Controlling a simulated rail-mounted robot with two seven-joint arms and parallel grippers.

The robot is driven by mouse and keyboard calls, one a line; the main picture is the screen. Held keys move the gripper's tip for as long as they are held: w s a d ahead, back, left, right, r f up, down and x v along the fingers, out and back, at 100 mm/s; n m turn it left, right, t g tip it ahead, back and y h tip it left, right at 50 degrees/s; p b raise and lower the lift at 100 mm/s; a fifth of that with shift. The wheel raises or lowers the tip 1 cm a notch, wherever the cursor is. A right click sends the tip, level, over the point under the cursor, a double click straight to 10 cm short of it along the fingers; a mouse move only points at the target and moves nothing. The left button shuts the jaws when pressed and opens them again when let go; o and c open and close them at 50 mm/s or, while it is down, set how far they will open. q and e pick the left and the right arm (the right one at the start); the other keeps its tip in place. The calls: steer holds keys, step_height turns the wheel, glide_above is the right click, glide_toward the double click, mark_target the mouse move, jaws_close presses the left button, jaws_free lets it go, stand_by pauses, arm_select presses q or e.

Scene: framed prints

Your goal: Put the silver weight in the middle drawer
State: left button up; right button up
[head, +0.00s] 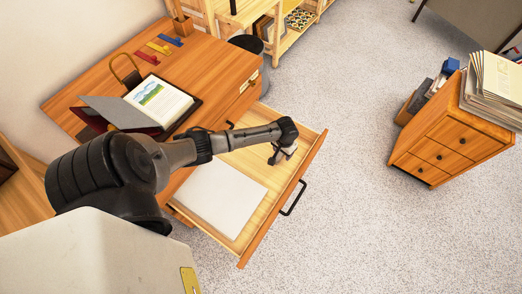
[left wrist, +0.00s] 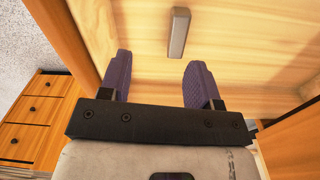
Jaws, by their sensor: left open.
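The silver weight (left wrist: 179,33) is a grey bar on the pale wooden floor of the open desk drawer (head: 240,243). In the left wrist view it lies beyond my left gripper (left wrist: 158,75), roughly in line with the gap between the purple fingertips and apart from them. In the head view my left gripper (head: 282,155) points down into the right part of this drawer, and I cannot make out the weight there. My left gripper is open and empty. A small wooden cabinet (head: 440,157) with several shut, dark-knobbed drawers stands at the right; its middle drawer (head: 440,156) is shut.
White sheets (head: 222,200) lie in the left part of the desk drawer. An open book (head: 158,100) is on the desk (head: 205,62). Papers (head: 495,82) are stacked on the cabinet. Carpet between drawer and cabinet is clear.

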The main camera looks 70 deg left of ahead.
arm_select(q)
steer(key=s+d+r+m, duration=0.1)
steer(key=s+d, duration=0.2)
steer(key=d, duration=0.3)
steer(key=s+d+r+m+t, duration=0.1)
steer(key=s+d+r+m, duration=0.1)
steer(key=d, duration=0.4)
steer(key=s+d+r+m+t+h, duration=0.1)
steer(key=s+d+m, duration=0.1)
steer(key=s+d, duration=0.2)
steer(key=shift+s+d+r, duration=0.1)
steer(key=shift+d+r, duration=0.1)
steer(key=shift+d, duration=0.3)
steer(key=shift+s+d+r, duration=0.1)
steer(key=shift+d+r, duration=0.1)
steer(key=shift+d, duration=0.25)
steer(key=s+d+r+m+t, duration=0.1)
steer(key=s+d+r+m, duration=0.1)
steer(key=s+r, duration=0.9)
steer(key=shift+s+d+y, duration=0.4)
steer(key=shift+s+d, duration=0.5)
steer(key=shift+s, duration=0.05)
